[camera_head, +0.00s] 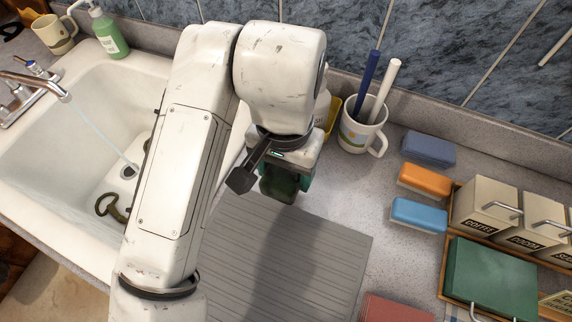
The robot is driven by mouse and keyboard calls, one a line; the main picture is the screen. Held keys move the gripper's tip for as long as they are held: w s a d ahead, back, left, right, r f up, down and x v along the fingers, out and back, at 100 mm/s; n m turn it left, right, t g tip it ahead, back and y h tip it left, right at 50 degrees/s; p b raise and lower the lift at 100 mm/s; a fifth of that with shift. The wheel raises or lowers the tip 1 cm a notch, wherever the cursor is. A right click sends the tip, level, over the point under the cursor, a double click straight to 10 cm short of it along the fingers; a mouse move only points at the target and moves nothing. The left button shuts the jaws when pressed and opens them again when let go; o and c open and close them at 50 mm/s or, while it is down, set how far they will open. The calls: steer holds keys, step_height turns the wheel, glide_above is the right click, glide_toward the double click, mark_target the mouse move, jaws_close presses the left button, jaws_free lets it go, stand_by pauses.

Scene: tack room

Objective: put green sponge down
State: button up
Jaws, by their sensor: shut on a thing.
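The green sponge (279,188) is dark green and held at the end of my arm. My gripper (288,178) is shut on it, above the back edge of a grey ribbed mat (315,255) on the counter. The gripper and arm hide part of the sponge. I cannot tell how far the sponge is above the surface.
A white sink (60,150) with running water lies left. A mug with two sticks (358,135) stands behind right. Blue-grey (428,149), orange (424,180) and light blue (419,215) blocks lie right, beside canisters (486,205) and a green box (490,279). The mat's visible surface is clear.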

mark_target(285, 175)
steer(key=shift+w+f, duration=1)
steer(key=shift+f, duration=0.25)
steer(key=shift+w+f, duration=0.2)
steer(key=shift+f, duration=1.5)
steer(key=shift+f, duration=0.1)
steer(key=shift+f, duration=0.35)
steer(key=o, duration=0.8)
steer(key=shift+c, duration=0.2)
steer(key=shift+r, duration=0.1)
step_height(285, 175, up, 13)
steer(key=shift+f, duration=0.1)
steer(key=shift+f, duration=0.1)
